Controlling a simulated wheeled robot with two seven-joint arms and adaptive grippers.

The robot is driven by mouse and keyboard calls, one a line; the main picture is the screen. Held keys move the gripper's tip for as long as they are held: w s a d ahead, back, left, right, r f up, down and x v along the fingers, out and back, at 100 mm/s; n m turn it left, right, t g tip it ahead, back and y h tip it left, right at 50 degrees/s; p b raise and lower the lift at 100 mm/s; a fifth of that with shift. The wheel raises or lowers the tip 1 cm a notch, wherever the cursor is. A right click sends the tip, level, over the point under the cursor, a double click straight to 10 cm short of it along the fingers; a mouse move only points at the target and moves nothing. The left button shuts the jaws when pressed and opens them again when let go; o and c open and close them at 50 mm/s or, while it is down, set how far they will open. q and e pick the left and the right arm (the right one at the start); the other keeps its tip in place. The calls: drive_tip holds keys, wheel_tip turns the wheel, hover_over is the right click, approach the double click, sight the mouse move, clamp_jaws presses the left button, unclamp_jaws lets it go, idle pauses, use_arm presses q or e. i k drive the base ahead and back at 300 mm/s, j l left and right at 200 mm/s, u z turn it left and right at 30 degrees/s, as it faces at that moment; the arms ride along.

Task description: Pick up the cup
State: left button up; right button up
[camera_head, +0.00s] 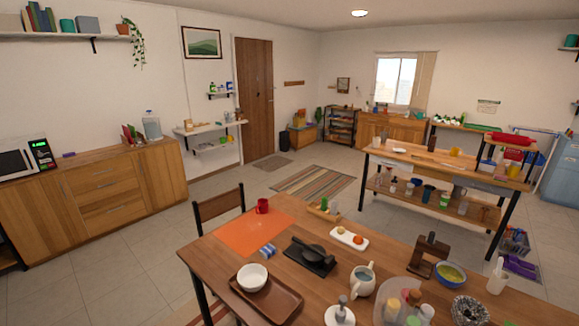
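A red cup (262,206) stands upright near the far left edge of the near wooden table, at the back of an orange placemat (240,240). A white cup-like holder (497,283) stands at the table's right side. Neither of my grippers shows in the head view, so I cannot see where they are relative to the cup.
The near table also holds a brown tray (283,307) with a white bowl (252,277), a black pan (313,250), a white pitcher (362,279) and a blue-rimmed bowl (450,274). A chair (218,206) stands left of the cup. Open floor lies behind.

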sight(261, 207)
drive_tip(key=i+j+z, duration=0.2)
drive_tip(key=j, duration=0.35)
drive_tip(key=i+j+z, duration=0.1)
drive_tip(key=j+z, duration=0.15)
drive_tip(key=j, duration=0.25)
drive_tip(key=j+z, duration=0.2)
drive_tip(key=j, duration=0.35)
drive_tip(key=j+z, duration=0.2)
drive_tip(key=j, duration=0.4)
drive_tip(key=j+z, duration=0.25)
drive_tip(key=j, duration=0.35)
drive_tip(key=j+z, duration=0.2)
drive_tip(key=j, duration=0.35)
drive_tip(key=k+j+z, duration=0.1)
drive_tip(key=j+z, duration=0.15)
drive_tip(key=j, duration=0.35)
drive_tip(key=k+j+z, duration=0.2)
drive_tip(key=j, duration=0.3)
drive_tip(key=i+j, duration=0.05)
